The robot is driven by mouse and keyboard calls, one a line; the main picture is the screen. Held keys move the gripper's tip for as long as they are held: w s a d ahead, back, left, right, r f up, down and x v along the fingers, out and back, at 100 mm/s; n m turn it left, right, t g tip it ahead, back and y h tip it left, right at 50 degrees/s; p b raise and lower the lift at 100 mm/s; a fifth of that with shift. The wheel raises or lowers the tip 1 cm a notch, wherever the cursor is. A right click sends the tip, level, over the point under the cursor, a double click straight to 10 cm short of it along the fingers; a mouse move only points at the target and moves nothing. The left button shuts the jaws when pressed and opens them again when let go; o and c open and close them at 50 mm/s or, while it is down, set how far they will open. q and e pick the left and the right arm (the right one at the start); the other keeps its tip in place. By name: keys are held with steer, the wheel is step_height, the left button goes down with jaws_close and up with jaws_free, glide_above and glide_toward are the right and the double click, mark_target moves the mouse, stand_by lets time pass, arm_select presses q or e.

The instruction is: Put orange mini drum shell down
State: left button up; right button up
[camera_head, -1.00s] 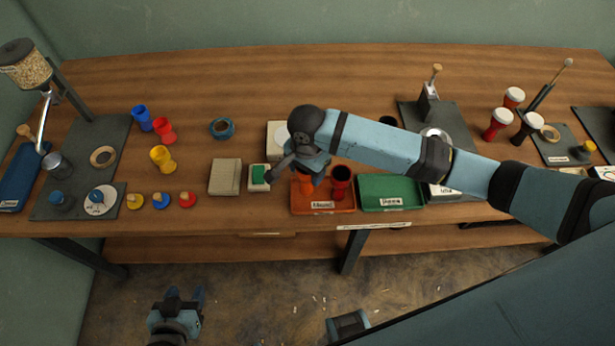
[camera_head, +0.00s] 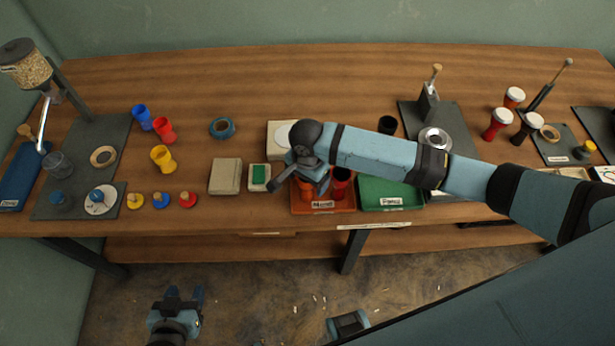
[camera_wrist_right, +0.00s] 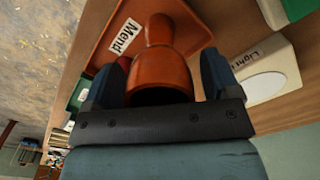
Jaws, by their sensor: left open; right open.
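The orange mini drum shell (camera_wrist_right: 160,65) rests on the orange tray (camera_wrist_right: 104,52) marked "Mend" in the right wrist view. My right gripper (camera_wrist_right: 160,82) is open, with one finger on each side of the shell; I cannot tell whether they touch it. In the head view, my right gripper (camera_head: 308,178) is over the orange tray (camera_head: 346,207) and largely covers the shell. My left gripper (camera_head: 182,298) is open and empty, low in front of the table.
A red shell (camera_head: 341,184) stands close by in the same tray. The green tray (camera_head: 385,193) adjoins on the right. A light box marked "Light" (camera_wrist_right: 268,72) and a green-topped block (camera_head: 259,176) are near the gripper.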

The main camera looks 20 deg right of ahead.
steer(key=shift+r, duration=0.15)
step_height(320, 180, up, 12)
stand_by(0.3)
stand_by(0.4)
steer(key=s+a+f+n+y, duration=0.2)
steer(key=s+n, duration=0.2)
steer(key=s, duration=0.2)
steer(key=s+d+f+n+t+h, duration=0.15)
steer(key=s+d+n+t, duration=0.25)
steer(key=s+d+n, duration=0.85)
steer(key=a+f+m+t+y+p, duration=0.2)
steer(key=a+f+t, duration=0.3)
steer(key=f, duration=0.4)
steer(key=shift+w+a+f+t+p, duration=0.2)
steer(key=shift+w+t+p, duration=0.25)
steer(key=shift+t+p, duration=0.45)
steer(key=shift+m+y, duration=0.25)
